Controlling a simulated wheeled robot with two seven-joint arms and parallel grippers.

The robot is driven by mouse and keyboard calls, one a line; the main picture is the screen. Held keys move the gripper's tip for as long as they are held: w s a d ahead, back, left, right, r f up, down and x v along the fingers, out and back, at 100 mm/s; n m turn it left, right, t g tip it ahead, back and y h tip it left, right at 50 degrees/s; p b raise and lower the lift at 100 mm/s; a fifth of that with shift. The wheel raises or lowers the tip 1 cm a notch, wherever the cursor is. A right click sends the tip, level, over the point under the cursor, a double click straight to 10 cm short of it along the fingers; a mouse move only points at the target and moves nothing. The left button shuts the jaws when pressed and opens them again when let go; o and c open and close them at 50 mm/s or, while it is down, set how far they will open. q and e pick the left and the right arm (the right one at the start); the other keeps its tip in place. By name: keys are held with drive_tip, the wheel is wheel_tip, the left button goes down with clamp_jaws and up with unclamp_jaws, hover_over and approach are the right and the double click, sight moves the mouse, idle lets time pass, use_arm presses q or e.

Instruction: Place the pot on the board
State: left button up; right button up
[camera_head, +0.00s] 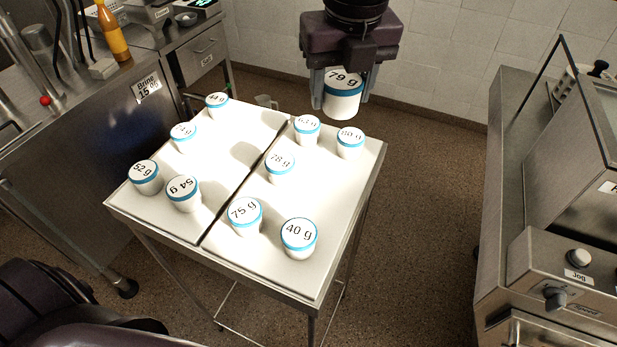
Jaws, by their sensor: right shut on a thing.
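My right gripper (341,103) is shut on a white pot (342,106) with a blue band and a lid marked 79 g. It holds the pot roughly upright, in the air by the far right edge of the table. The table top carries two white boards, a left board (228,147) and a right board (333,183), parted by a dark gap. Similar pots stand on both: ones marked 52 g (146,178) and 54 g (184,194) on the left, 78 g (280,168), 75 g (245,217) and 40 g (299,239) on the right. My left gripper is out of view.
Two more pots (307,130) (350,143) stand at the right board's far end, near the held pot. Two others (217,105) (183,137) stand on the left board. Steel counters flank the table, with an orange bottle (112,36) at left and a machine (562,270) at right.

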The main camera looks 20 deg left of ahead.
drive_tip(key=shift+a+n, duration=0.35)
drive_tip(key=shift+n, duration=0.15)
drive_tip(key=shift+a+f, duration=0.1)
drive_tip(key=shift+f, duration=0.15)
wheel_tip(320, 180, down, 6)
drive_tip(key=b, duration=0.2)
drive_tip(key=p, duration=0.1)
hover_over(326, 192)
drive_tip(key=f, duration=0.8)
drive_tip(key=shift+s+d+f, duration=0.2)
wheel_tip(326, 192, down, 4)
drive_tip(key=shift+f+p, duration=0.25)
drive_tip(key=shift+p, duration=0.35)
drive_tip(key=shift+f, duration=0.2)
drive_tip(key=shift+f, duration=0.1)
drive_tip(key=o, duration=1)
